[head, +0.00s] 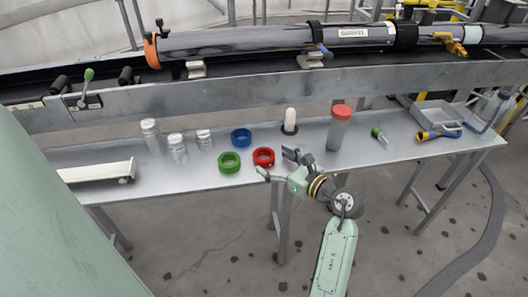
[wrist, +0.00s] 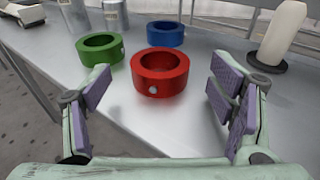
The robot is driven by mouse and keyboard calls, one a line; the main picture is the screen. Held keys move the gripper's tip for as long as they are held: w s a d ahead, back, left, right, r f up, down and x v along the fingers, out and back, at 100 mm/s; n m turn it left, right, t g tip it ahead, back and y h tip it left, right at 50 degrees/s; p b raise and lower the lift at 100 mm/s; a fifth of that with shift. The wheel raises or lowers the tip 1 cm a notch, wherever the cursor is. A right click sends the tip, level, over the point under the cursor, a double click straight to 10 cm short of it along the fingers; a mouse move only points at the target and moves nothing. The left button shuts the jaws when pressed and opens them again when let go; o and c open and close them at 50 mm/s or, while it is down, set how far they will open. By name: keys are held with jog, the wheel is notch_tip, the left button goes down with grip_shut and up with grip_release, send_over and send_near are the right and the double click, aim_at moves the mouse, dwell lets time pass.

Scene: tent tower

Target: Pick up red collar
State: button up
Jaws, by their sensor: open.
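The red collar (head: 264,157) is a thick ring lying flat on the metal table, right of the green collar and in front of the blue one. In the wrist view the red collar (wrist: 160,76) sits ahead of my gripper, between the lines of its two fingers, with a small pale spot on its near side. My gripper (head: 277,164) is open and empty, just in front of the red collar in the head view. In the wrist view its purple finger pads (wrist: 159,95) stand wide apart, and neither visibly touches the collar.
The green collar (wrist: 100,49) and blue collar (wrist: 166,34) stand close by. A white-topped peg on a dark base (head: 290,121) is behind right. A red-capped cylinder (head: 339,130) stands further right. Several clear jars (head: 177,149) are at left. The table's front edge is near.

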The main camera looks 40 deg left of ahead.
jog(key=shift+x, duration=1.25)
jog(key=shift+c, duration=0.4)
jog(key=c, duration=1.3)
